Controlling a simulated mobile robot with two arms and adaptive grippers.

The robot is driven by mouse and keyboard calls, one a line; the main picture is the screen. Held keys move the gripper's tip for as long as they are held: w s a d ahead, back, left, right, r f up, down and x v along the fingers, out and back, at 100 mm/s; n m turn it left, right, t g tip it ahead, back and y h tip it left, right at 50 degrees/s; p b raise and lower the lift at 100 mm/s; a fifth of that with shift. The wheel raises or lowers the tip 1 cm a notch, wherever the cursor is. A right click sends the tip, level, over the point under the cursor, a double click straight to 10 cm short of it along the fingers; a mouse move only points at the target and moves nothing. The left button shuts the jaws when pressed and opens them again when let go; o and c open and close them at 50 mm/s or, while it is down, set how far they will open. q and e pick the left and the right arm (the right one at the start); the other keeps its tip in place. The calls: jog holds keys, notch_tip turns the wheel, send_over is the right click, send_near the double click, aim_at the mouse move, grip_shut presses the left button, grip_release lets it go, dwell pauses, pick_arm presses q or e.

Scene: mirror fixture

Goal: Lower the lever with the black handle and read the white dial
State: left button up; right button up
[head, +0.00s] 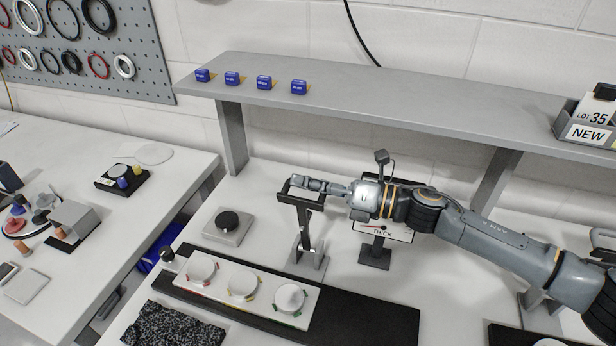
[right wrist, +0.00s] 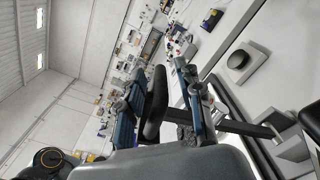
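The lever (head: 304,222) stands upright on a grey base, with its black handle (head: 300,197) at the top. My right gripper (head: 304,184) reaches in from the right at the handle. In the right wrist view the black handle (right wrist: 154,108) lies between the two spread fingers of the right gripper (right wrist: 168,82), close to the left one, with a gap to the other. The white dial (head: 397,233) stands behind my right arm; its lower part shows a red needle and the word THICK, and its upper part is hidden. My left gripper is out of view.
A grey shelf (head: 400,112) with several blue cubes spans the back. In front of the lever, a white tray (head: 222,296) with three round pieces lies on a black strip. A black knob on a grey block (head: 228,226) sits left of the lever. A granite block (head: 172,328) is at front.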

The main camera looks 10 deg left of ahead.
jog(key=shift+a, duration=0.1)
grip_shut()
jog(key=shift+s+f, duration=0.1)
jog(key=shift+s, duration=0.05)
jog(key=s+a+f+n+b, duration=0.1)
jog(key=s+n+b, duration=0.1)
jog(key=s, duration=0.4)
jog(key=s+a+f+n+b, duration=0.1)
jog(key=s+f+n+b, duration=0.1)
jog(key=s+n, duration=0.3)
jog(key=shift+s+a+f, duration=0.2)
jog(key=shift+s+f, duration=0.1)
jog(key=shift+s, duration=0.05)
dwell(0.3)
jog(key=shift+c, duration=0.8)
grip_release()
jog(key=shift+o, duration=0.8)
jog(key=shift+w+d, duration=0.1)
jog(key=shift+w, duration=0.05)
